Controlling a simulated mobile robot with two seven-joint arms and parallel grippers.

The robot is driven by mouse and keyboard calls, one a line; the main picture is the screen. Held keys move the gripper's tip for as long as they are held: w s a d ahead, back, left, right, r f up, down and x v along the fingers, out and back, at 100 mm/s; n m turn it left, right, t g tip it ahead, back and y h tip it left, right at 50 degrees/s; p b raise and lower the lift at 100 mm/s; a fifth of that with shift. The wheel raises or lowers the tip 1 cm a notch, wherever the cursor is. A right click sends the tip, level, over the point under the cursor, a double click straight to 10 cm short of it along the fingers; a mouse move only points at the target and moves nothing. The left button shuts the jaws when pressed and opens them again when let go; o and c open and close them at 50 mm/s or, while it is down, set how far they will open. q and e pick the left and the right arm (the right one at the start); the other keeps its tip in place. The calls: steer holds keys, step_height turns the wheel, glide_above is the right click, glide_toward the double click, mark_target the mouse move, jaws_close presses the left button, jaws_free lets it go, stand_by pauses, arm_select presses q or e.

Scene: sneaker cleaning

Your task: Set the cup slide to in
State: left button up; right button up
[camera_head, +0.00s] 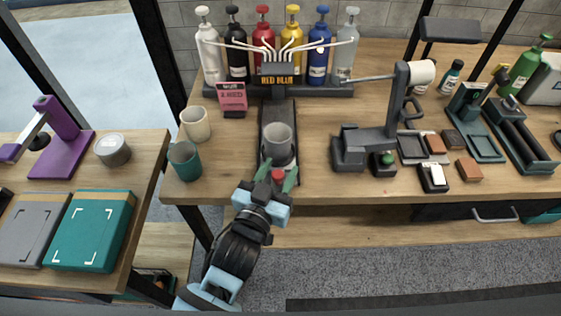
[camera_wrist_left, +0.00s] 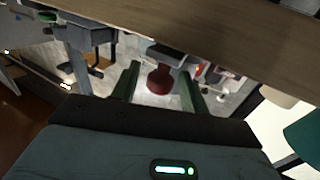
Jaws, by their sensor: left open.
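The cup slide (camera_head: 265,118) is a dark rail running from the table's front edge back to a dispenser marked "RED BLUE". A grey cup (camera_head: 278,138) stands upright on its front end. A red knob (camera_head: 278,174) is at the front of the slide; it also shows in the left wrist view (camera_wrist_left: 160,78). My left gripper (camera_head: 277,179) is at the table's front edge, open, with its green fingers (camera_wrist_left: 160,73) on either side of the knob. I cannot tell whether they touch it. My right gripper is not in view.
A beige cup (camera_head: 195,124) and a teal cup (camera_head: 184,160) stand left of the slide. Several coloured bottles (camera_head: 263,45) line the back. A dark roller stand (camera_head: 380,125) is to the right. Bare table lies between it and the slide.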

mark_target(280, 155)
arm_select(q)
steer(key=shift+s+r, duration=0.15)
steer(key=shift+s, duration=0.05)
steer(key=shift+c, duration=0.4)
jaws_close()
steer(key=shift+w, duration=2.1)
steer(key=shift+o, duration=0.4)
jaws_free()
steer(key=shift+s, duration=0.1)
steer(key=v, duration=0.7)
steer(key=shift+s+a, duration=0.15)
steer(key=shift+s, duration=0.15)
